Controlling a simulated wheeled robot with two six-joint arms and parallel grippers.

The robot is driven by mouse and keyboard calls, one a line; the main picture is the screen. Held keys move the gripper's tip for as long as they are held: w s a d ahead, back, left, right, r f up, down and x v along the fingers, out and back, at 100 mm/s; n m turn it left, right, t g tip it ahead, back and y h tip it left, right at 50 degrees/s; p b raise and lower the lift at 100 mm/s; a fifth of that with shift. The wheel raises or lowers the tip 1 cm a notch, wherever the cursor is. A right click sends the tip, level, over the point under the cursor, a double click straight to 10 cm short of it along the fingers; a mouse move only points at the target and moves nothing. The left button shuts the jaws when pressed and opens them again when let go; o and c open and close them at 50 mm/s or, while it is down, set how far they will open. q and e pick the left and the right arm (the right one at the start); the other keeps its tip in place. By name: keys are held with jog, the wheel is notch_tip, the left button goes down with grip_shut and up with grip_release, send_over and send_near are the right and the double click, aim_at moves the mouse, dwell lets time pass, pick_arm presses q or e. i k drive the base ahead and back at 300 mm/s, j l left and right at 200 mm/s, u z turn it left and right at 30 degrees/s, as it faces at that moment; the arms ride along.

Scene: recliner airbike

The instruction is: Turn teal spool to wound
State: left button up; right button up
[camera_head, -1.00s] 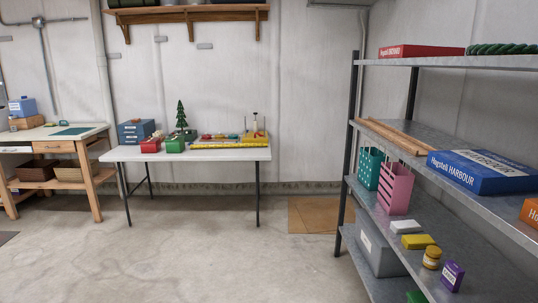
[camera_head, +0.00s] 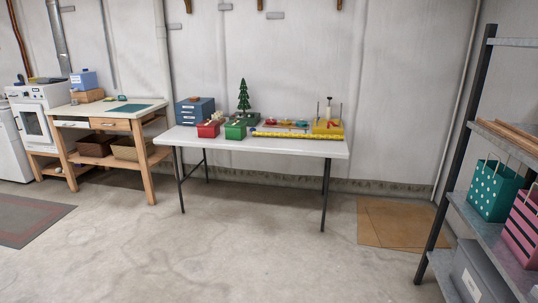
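I cannot make out a teal spool in this view. A white folding table (camera_head: 290,145) stands against the wall with small model items on it. At its right end is a yellow piece (camera_head: 328,128) with thin upright posts and a white-topped part; any spool there is too small to tell. A long yellow strip (camera_head: 285,134) lies along the front edge. Neither of my grippers is in view.
On the table's left are blue drawers (camera_head: 195,111), a red box (camera_head: 209,129), a green box (camera_head: 236,131) and a small tree (camera_head: 243,96). A wooden workbench (camera_head: 110,112) stands left, a metal shelf (camera_head: 487,235) right. The floor ahead is clear.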

aim_at(302, 123)
jog(key=i+u, duration=0.15)
jog(key=i, duration=1.6)
